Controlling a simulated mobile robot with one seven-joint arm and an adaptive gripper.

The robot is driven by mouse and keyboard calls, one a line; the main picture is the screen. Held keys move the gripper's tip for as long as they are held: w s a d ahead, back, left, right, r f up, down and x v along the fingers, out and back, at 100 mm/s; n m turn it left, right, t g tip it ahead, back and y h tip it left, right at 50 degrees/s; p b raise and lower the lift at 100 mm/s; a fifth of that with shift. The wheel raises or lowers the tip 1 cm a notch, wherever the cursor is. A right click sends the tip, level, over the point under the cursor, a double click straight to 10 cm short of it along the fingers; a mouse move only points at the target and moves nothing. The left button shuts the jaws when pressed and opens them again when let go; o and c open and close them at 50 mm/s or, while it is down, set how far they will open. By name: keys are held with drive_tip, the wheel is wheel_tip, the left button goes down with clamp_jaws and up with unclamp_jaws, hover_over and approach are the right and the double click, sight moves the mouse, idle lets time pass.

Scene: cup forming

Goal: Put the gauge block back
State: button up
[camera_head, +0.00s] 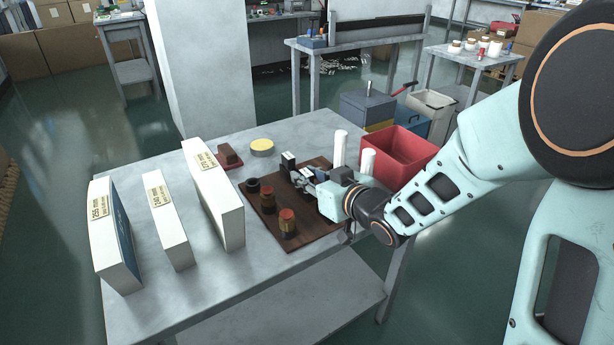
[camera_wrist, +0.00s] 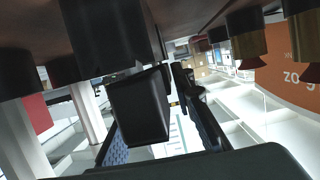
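My gripper (camera_head: 310,184) is low over the brown board (camera_head: 268,206) on the table, its fingers reaching left. In the wrist view, a dark block (camera_wrist: 140,108) stands between my two fingers (camera_wrist: 155,120), close to the right one; I cannot tell whether both touch it. A small dark block with a pale top (camera_head: 288,160) stands on the board just beyond the fingertips in the head view. No label on it is readable, so I cannot tell for sure which one is the gauge block. My gripper hides part of the board.
White posts (camera_head: 340,148) and a red bin (camera_head: 398,150) are behind my gripper. Tall white labelled blocks (camera_head: 213,195) stand at left. A yellow-topped disc (camera_head: 262,145) lies behind.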

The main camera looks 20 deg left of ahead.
drive_tip(key=shift+o, duration=0.7)
drive_tip(key=shift+r, duration=0.2)
drive_tip(key=p+v, duration=0.2)
drive_tip(key=v, duration=0.8)
drive_tip(key=shift+d+p, duration=0.1)
drive_tip(key=shift+p, duration=0.3)
drive_tip(key=shift+s+d+b, duration=0.2)
drive_tip(key=shift+b, duration=1)
drive_tip(key=shift+s+d+r+b, duration=0.25)
drive_tip(key=shift+s+d+b, duration=0.15)
drive_tip(key=shift+b, duration=0.4)
drive_tip(key=shift+r, duration=0.15)
